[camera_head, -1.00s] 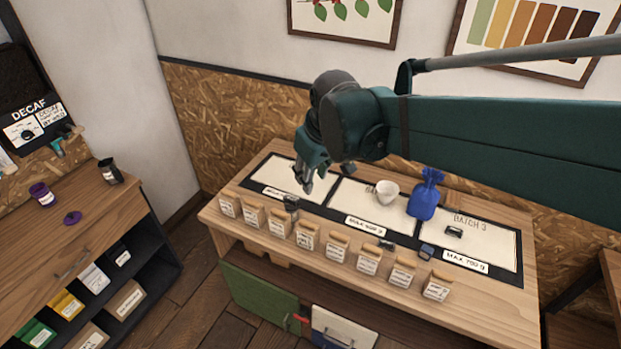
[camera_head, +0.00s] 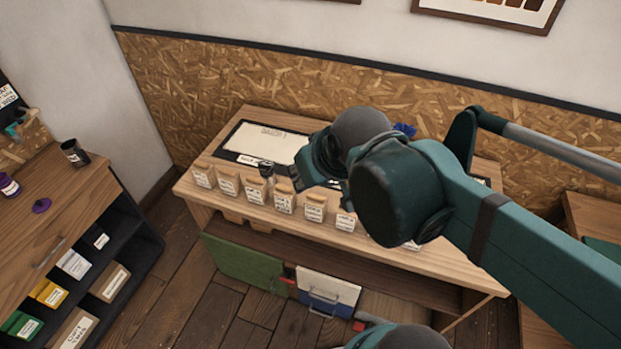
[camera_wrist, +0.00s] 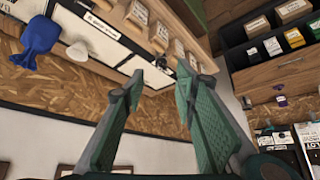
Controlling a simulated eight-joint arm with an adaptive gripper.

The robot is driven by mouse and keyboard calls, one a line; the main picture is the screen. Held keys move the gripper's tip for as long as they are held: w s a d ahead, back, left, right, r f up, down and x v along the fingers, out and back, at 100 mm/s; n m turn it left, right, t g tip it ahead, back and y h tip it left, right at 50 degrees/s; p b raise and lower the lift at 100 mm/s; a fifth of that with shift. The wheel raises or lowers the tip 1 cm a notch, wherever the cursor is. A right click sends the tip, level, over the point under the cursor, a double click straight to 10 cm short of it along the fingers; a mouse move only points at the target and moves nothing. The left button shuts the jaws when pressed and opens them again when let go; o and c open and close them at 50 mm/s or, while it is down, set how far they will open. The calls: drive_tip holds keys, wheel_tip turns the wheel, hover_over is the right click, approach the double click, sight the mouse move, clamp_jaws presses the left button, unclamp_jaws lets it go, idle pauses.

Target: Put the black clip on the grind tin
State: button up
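A small black clip (camera_head: 266,168) lies at the front edge of the left pale panel on the bench, behind the row of small bags. The wrist view shows it as a dark shape (camera_wrist: 160,62) just beyond my fingertips. My gripper (camera_wrist: 162,75) is open, with its two fingers apart and nothing between them. In the head view my wrist hides part of the bench. On the left cabinet stand a dark tin (camera_head: 74,153) and a purple tin (camera_head: 9,187), with a purple lid (camera_head: 41,205) lying beside them. I cannot read which is the grind tin.
Several small labelled bags (camera_head: 283,200) line the bench front, close to the clip. A blue bag (camera_wrist: 38,38) and a white cup (camera_wrist: 77,52) stand farther along the bench. The cabinet top (camera_head: 60,225) has free room. Floor separates cabinet and bench.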

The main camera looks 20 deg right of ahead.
drive_tip(key=shift+s+f, duration=0.2)
drive_tip(key=shift+s, duration=0.3)
drive_tip(key=shift+f, duration=0.1)
